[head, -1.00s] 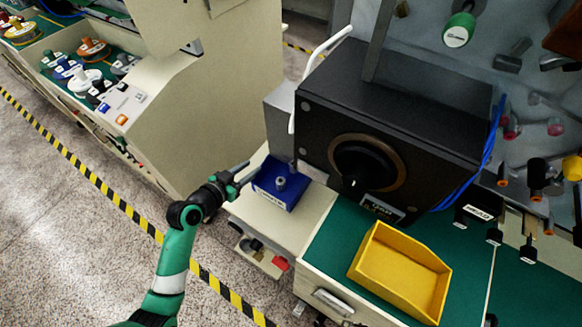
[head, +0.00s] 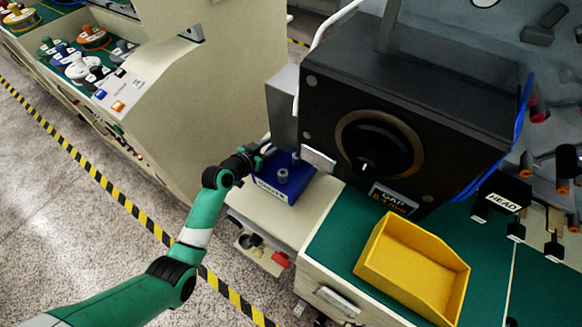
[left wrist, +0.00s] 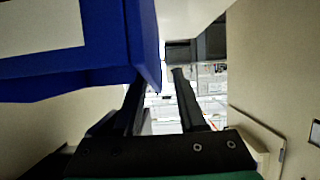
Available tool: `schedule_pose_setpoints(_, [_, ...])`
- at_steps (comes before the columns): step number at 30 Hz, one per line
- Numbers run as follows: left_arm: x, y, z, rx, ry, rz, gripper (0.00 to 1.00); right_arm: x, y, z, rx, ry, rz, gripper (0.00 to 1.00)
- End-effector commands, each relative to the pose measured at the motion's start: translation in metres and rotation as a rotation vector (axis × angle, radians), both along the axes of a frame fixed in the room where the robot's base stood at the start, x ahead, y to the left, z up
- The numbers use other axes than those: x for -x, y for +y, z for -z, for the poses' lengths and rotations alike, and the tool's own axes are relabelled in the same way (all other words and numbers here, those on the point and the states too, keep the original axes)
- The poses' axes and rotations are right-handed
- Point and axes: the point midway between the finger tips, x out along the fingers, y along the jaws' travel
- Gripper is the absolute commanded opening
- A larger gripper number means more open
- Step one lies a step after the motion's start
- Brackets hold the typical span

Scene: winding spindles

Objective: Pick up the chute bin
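A blue bin (head: 268,188) with a white label on its front sits on the pale bench left of the black machine. The label may read as chute, but it is too small to be sure. A grey round piece shows in its middle. My left gripper (head: 266,149) is at the bin's back left edge. My right gripper is out of view.
A yellow open bin (head: 364,271) stands on the green bench top to the right. The black machine (head: 330,105) with a round dial rises close behind the blue bin. A cream cabinet (head: 215,95) stands at the left. Striped tape (head: 120,198) crosses the floor.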

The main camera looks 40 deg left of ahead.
Motion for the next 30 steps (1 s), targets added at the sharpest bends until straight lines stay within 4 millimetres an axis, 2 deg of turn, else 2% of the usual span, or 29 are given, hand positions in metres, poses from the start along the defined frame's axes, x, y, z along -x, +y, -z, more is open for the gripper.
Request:
schedule_pose_setpoints(3, [0.0003, -0.0002, -0.0007, 0.000, 0.000, 0.000, 0.40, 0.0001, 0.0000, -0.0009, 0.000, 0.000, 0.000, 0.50])
schedule_pose_setpoints(10, [0.0005, -0.0002, -0.0008, 0.000, 0.000, 0.000, 0.00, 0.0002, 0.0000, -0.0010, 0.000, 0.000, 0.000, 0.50])
schedule_pose_setpoints(30, [0.0008, -0.0003, -0.0004, 0.000, 0.001, 0.000, 0.00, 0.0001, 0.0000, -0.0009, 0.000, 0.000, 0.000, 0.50])
